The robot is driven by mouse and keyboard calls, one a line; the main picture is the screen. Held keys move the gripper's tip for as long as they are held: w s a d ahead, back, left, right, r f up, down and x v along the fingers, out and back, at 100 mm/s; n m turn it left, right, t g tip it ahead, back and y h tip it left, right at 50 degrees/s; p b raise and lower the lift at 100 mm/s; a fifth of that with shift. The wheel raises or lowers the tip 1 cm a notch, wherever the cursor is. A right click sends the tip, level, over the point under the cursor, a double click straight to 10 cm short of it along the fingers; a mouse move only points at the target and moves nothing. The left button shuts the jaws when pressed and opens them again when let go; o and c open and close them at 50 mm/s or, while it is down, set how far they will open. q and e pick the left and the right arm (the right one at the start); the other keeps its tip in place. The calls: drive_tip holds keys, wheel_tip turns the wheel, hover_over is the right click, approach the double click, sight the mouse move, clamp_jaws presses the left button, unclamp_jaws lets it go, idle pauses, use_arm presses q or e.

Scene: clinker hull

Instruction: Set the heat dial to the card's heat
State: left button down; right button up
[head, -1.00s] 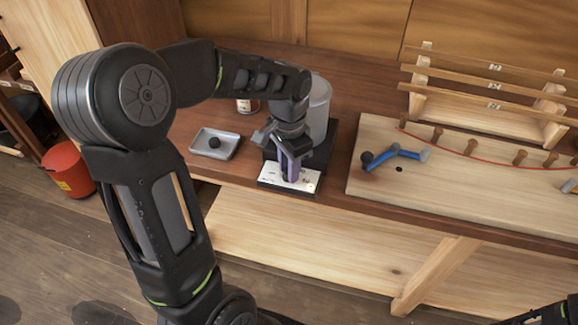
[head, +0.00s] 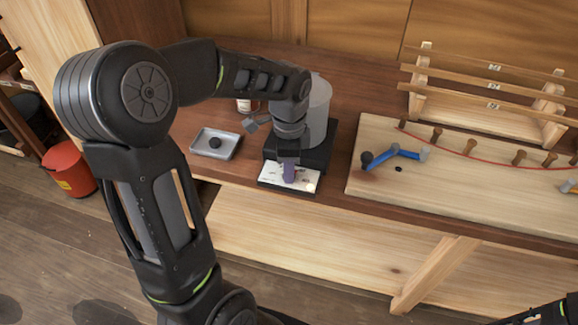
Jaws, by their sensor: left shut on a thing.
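A white panel (head: 268,178) with small marks lies on the front of a black base (head: 325,150) that carries a grey cylinder (head: 320,105). My left gripper (head: 289,176) points down onto this panel and is shut on the heat dial. The fingers hide the dial, so its pointer and setting cannot be read. A small pale round spot shows at the panel's right end. I cannot make out a heat card in this view. My right gripper is out of view; only a part of my right arm shows at the lower right corner.
A grey tray (head: 229,152) with a dark ball stands left of the base, near a small can (head: 243,106). A wooden board (head: 450,190) with pegs, a red line and a blue jointed piece (head: 395,154) lies right. Behind it stands a plank rack (head: 480,92).

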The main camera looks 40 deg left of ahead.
use_arm(q)
drive_tip(key=c, duration=1.2)
unclamp_jaws()
drive_tip(key=shift+o, duration=0.2)
wheel_tip(320, 180, up, 8)
drive_tip(key=shift+f+b, duration=0.1)
drive_tip(key=shift+b, duration=0.2)
